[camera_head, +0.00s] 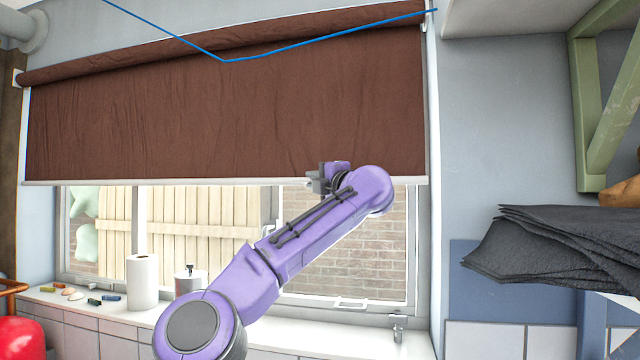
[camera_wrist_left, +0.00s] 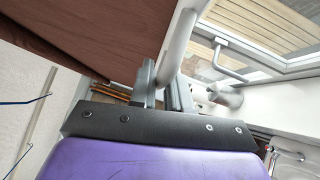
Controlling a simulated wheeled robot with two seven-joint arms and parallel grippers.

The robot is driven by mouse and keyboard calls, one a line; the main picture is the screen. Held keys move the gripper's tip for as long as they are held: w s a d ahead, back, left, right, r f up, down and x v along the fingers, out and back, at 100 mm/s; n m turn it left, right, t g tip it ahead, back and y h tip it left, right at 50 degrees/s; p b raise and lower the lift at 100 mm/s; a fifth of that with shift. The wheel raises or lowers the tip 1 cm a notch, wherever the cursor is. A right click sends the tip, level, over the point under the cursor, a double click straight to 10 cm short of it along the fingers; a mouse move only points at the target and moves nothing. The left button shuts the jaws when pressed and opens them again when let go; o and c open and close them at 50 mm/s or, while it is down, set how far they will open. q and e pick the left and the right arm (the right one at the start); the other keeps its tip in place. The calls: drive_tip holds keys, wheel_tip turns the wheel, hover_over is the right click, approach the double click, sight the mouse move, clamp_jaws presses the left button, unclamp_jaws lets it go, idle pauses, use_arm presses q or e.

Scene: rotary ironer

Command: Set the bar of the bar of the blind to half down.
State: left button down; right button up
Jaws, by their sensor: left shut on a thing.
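The brown blind (camera_head: 220,105) hangs in front of the upper part of the window, its roll at the top. The bar of the blind (camera_head: 230,182) is a pale strip along its lower edge, about level. My left gripper (camera_head: 314,180) is at the bar, right of its middle, and is shut on it. In the left wrist view the grey fingers (camera_wrist_left: 165,88) close around the white bar (camera_wrist_left: 180,45), with the brown cloth (camera_wrist_left: 90,35) beside it. My right gripper shows in neither view.
The window (camera_head: 340,250) shows below the bar. A paper roll (camera_head: 142,282) and a soap dispenser (camera_head: 190,280) stand on the sill. Dark folded cloth (camera_head: 560,245) lies at the right. A blue line (camera_head: 225,60) crosses in front of the blind.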

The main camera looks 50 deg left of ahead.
use_arm(q)
drive_tip(key=c, duration=1.2)
unclamp_jaws()
drive_tip(key=shift+w, duration=0.1)
drive_tip(key=shift+f, duration=0.1)
drive_tip(key=d+b, duration=0.1)
drive_tip(key=d, duration=0.2)
drive_tip(key=d+f+b, duration=0.1)
drive_tip(key=d+b, duration=0.1)
drive_tip(key=d, duration=0.2)
drive_tip(key=s+d+b, duration=0.1)
drive_tip(key=d+b, duration=0.1)
drive_tip(key=d, duration=0.1)
drive_tip(key=shift+s+d+f, duration=0.1)
drive_tip(key=shift+d+f, duration=0.05)
